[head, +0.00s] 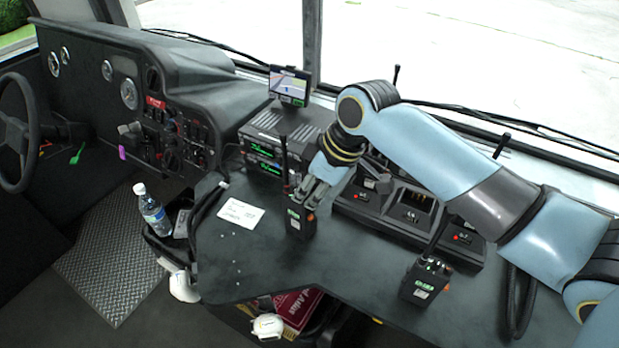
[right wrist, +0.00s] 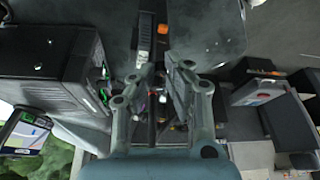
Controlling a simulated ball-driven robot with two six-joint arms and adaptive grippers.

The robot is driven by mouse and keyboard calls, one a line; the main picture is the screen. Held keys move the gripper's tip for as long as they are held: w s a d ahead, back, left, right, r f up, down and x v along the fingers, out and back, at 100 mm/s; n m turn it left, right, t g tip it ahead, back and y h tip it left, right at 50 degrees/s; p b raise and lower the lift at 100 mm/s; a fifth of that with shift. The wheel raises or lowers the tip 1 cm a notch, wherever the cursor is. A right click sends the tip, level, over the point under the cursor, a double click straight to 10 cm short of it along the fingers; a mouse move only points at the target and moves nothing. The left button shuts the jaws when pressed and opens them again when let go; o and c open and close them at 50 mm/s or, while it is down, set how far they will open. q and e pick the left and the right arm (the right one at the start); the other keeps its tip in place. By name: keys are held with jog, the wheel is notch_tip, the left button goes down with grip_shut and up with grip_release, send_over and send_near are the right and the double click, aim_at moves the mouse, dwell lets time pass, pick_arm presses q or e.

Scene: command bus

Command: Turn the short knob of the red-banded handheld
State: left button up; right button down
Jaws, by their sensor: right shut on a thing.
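A black handheld radio (head: 300,222) with a small green-lit display and a tall thin antenna stands upright on the dark dash table. My right gripper (head: 304,196) reaches down from the right to its top, beside the antenna, with its fingers closed there. The knob is hidden between the fingertips. In the right wrist view, the handheld (right wrist: 145,42) lies beyond the fingertips (right wrist: 155,68), and the dark antenna runs back between the fingers. A second handheld (head: 425,281) stands at the front right. A red band is too small to make out on either. My left gripper is not in view.
A charger bank (head: 372,207) with several slots stands behind, under my right arm. A radio unit (head: 264,150) and a navigation screen (head: 289,86) are at the back. A white card (head: 240,212) lies left of the handheld. A water bottle (head: 152,212) stands further left.

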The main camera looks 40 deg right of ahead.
jog(key=c, duration=1.3)
grip_release()
jog(key=shift+c, duration=0.2)
jog(key=v, duration=1.2)
